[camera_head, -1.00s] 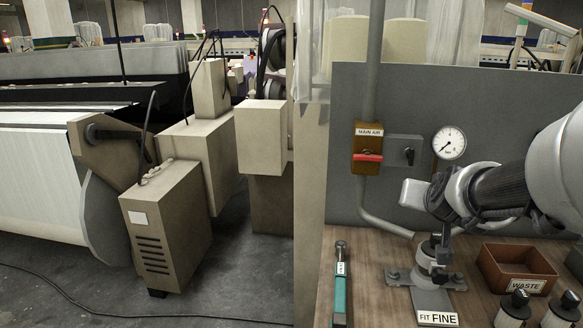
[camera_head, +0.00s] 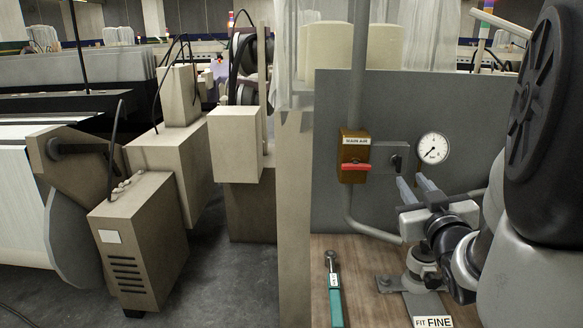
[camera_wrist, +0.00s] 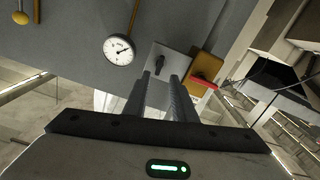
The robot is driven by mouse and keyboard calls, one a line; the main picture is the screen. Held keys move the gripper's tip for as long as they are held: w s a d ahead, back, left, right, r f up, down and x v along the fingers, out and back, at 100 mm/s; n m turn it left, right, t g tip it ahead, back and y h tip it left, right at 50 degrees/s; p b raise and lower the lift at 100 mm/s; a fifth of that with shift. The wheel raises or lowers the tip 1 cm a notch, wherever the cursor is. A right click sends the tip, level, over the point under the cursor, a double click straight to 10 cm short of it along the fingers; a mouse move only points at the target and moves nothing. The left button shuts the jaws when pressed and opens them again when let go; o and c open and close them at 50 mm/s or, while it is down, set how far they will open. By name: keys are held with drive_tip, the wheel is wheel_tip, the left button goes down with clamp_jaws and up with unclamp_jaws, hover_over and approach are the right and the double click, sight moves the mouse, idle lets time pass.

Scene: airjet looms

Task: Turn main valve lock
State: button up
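The brown MAIN AIR valve box (camera_head: 353,148) with a red bar handle (camera_head: 355,167) is on the grey panel. The handle lies level. Right beside it is a grey box (camera_head: 380,158) with a small black knob (camera_head: 396,163), perhaps the lock. My gripper (camera_head: 411,178) is just below and right of the knob, fingers pointing at the panel, apart and empty. In the wrist view, the gripper (camera_wrist: 160,76) points toward the knob (camera_wrist: 160,66), which shows between and beyond the fingertips. The red handle (camera_wrist: 204,81) is to the right. I cannot tell whether anything touches.
A round gauge (camera_head: 433,148) sits right of the knob. A grey pipe (camera_head: 358,215) runs down from the valve. The wooden bench (camera_head: 355,245) holds a green-handled tool (camera_head: 334,290) and a fixture labelled FIT FINE (camera_head: 433,321). Loom machinery (camera_head: 135,235) stands at left.

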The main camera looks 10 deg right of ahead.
sight(400, 166)
drive_tip(key=p+x, duration=0.2)
drive_tip(key=x, duration=0.6)
drive_tip(key=shift+s, duration=0.2)
clamp_jaws()
idle(0.4)
